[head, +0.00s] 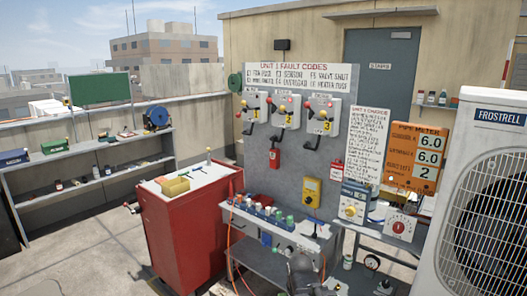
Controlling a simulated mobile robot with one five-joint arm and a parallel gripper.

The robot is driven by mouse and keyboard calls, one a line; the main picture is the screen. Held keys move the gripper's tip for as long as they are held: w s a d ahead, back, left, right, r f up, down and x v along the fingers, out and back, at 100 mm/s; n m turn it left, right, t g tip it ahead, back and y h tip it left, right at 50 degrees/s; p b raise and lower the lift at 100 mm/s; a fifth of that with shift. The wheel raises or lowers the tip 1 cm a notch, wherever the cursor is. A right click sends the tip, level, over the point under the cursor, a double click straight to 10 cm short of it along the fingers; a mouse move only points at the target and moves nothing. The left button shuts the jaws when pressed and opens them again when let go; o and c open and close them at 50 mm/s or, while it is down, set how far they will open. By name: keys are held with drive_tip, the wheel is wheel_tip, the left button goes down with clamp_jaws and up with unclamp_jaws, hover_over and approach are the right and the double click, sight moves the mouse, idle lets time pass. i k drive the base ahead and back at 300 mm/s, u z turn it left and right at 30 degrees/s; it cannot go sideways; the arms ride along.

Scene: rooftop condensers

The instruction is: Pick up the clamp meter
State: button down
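I cannot single out the clamp meter with certainty in the head view. A yellow handheld meter (312,192) with a dark display hangs upright on the grey panel, right of the red cabinet. A small red item with a dark top (275,157) hangs higher on the same panel, below the switches; it is too small to identify. My gripper (303,272) seems to be the dark grey shape at the bottom edge, in front of the bench. It is below the yellow meter and apart from it. Its fingers are not clear.
A narrow bench (270,222) with bottles stands below the panel. A red cabinet (180,235) with a yellow bin (176,187) stands to its left. A large condenser (485,190) blocks the right side. Orange cords hang at the bench's left. Open floor (85,260) lies at the left.

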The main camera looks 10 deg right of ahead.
sight(274, 153)
drive_tip(key=i, duration=0.4)
drive_tip(key=z, duration=0.1)
drive_tip(key=k, duration=0.55)
drive_tip(key=u, duration=0.95)
drive_tip(key=i, duration=1.05)
drive_tip(key=u, duration=0.7)
drive_tip(key=i, duration=1.2)
drive_tip(key=z, duration=0.15)
